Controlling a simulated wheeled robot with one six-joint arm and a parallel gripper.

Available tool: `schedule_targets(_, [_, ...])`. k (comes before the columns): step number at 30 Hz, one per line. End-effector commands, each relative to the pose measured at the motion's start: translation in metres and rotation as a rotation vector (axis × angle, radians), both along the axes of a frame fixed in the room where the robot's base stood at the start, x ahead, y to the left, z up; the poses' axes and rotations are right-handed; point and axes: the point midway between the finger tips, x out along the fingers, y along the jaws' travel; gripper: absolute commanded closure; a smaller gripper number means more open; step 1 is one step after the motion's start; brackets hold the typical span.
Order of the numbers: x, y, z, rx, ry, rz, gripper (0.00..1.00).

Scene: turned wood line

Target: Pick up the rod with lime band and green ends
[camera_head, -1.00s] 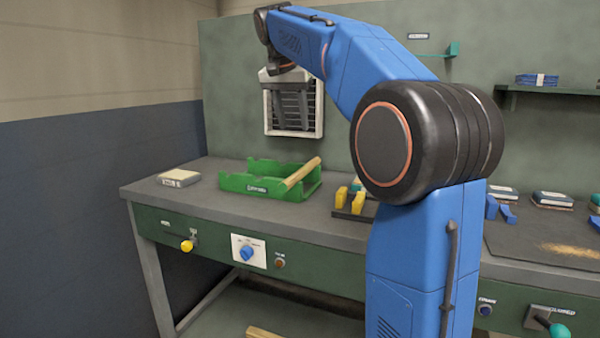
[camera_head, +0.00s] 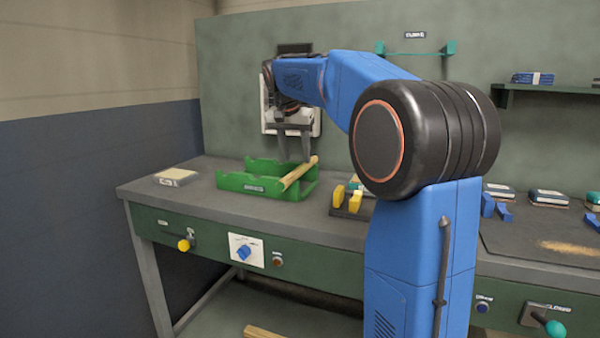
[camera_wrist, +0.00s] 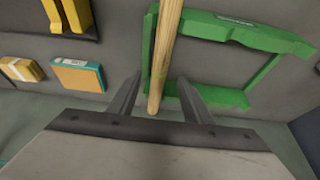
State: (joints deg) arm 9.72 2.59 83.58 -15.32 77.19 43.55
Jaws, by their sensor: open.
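A pale wooden rod (camera_head: 299,173) lies across the right part of the green cradle tray (camera_head: 262,188) on the workbench. In the wrist view the rod (camera_wrist: 164,50) runs from the top edge down to between my fingers, over the tray's side wall (camera_wrist: 242,33). My gripper (camera_head: 295,160) hangs over the tray's back with fingers pointing down. In the wrist view my gripper (camera_wrist: 158,88) is open, one finger on each side of the rod, with nothing held. Whether the fingers reach down to the rod's height cannot be told.
A yellow-jawed holder (camera_head: 346,205) stands right of the tray. A small block (camera_head: 177,177) lies on the bench at left. A boxed orange and teal item (camera_wrist: 80,75) shows beside the tray.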

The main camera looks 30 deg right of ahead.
Motion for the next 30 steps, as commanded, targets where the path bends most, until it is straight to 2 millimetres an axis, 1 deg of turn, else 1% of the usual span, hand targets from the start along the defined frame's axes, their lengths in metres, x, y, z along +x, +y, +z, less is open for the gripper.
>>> schedule_targets(6, [0.005,-0.007,-0.027,0.001,0.004,-0.001,0.55])
schedule_targets(10, [0.009,-0.012,-0.041,0.001,0.004,-0.001,0.55])
schedule_targets(14, [0.010,-0.014,-0.046,0.000,0.001,0.000,0.55])
schedule_targets(20, [0.011,-0.014,-0.047,0.000,0.001,0.000,0.55])
schedule_targets(21, [0.011,-0.014,-0.047,0.000,0.001,0.000,0.59])
schedule_targets(23, [0.011,-0.014,-0.047,0.000,0.001,0.000,0.74])
schedule_targets(24, [0.011,-0.014,-0.047,0.000,0.001,0.000,0.83])
schedule_targets(26, [0.011,-0.014,-0.047,0.000,0.001,0.000,0.98])
schedule_targets(27, [0.011,-0.014,-0.047,0.000,0.001,0.000,1.00])
schedule_targets(30, [0.011,-0.014,-0.046,-0.001,0.001,0.000,1.00])
